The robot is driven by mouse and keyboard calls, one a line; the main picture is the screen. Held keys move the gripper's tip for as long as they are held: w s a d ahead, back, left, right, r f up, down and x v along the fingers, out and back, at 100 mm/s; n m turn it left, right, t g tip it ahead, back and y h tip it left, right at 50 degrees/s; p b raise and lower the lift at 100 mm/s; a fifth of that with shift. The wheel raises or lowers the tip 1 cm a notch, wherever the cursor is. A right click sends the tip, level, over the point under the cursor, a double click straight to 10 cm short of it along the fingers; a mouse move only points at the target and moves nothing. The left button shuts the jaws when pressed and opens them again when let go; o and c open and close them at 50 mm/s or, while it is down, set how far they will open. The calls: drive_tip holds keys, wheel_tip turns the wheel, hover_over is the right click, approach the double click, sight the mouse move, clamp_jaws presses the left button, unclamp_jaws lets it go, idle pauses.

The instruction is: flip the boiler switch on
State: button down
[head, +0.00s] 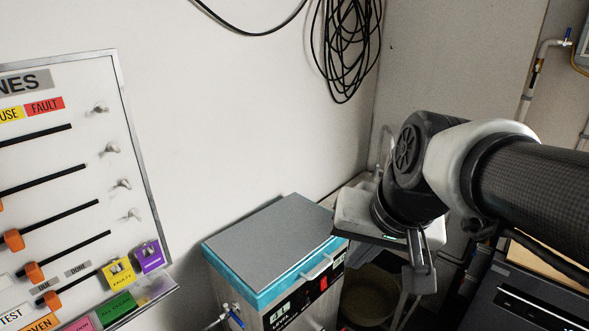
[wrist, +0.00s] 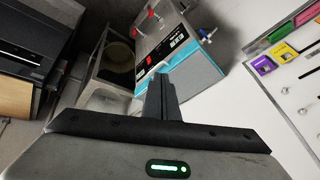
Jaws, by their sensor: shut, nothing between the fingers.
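The boiler looks like the metal box with a grey lid and blue rim (head: 275,240), low in the middle of the head view. A red switch (head: 323,283) sits on the dark panel on its front right side. I cannot tell its position. The box also shows at the top of the wrist view (wrist: 195,70), seen turned around, with its dark panel facing left. My gripper (head: 421,284) is to the right of the box, pointing down, apart from the switch. In the wrist view its fingers (wrist: 160,84) are together and empty, overlapping the box's near corner.
A white board with orange sliders (head: 32,272) hangs on the left wall. A coiled black cable (head: 345,45) hangs on the back wall. A dark appliance (head: 530,295) stands at the lower right. A round bin-like container (head: 368,297) is low beside the box.

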sight(324, 284)
drive_tip(key=w+d+f+m+y+b, duration=0.25)
drive_tip(key=w+f+m+b, duration=0.25)
drive_tip(key=w+f+m, duration=0.9)
drive_tip(key=w+d+f+m+b, duration=0.1)
drive_tip(key=w+d+f+m, duration=0.1)
drive_tip(key=f, duration=0.4)
drive_tip(key=w+d+f+m+y+b, duration=0.1)
drive_tip(key=d+f+m, duration=0.2)
drive_tip(key=f+m, duration=0.2)
drive_tip(key=w+d+f+m+t+y+b, duration=0.1)
drive_tip(key=w+d+f+m, duration=0.1)
drive_tip(key=f, duration=0.7)
drive_tip(key=shift+w+d+f+m, duration=0.2)
drive_tip(key=shift+w+d+m, duration=0.1)
drive_tip(key=shift+d+m, duration=0.6)
drive_tip(key=shift+a, duration=0.2)
drive_tip(key=w+a+r+b+x, duration=0.1)
drive_tip(key=x, duration=1.2)
drive_tip(key=shift+w+r+b, duration=0.3)
drive_tip(key=shift+w+r, duration=0.05)
drive_tip(key=shift+r, duration=0.05)
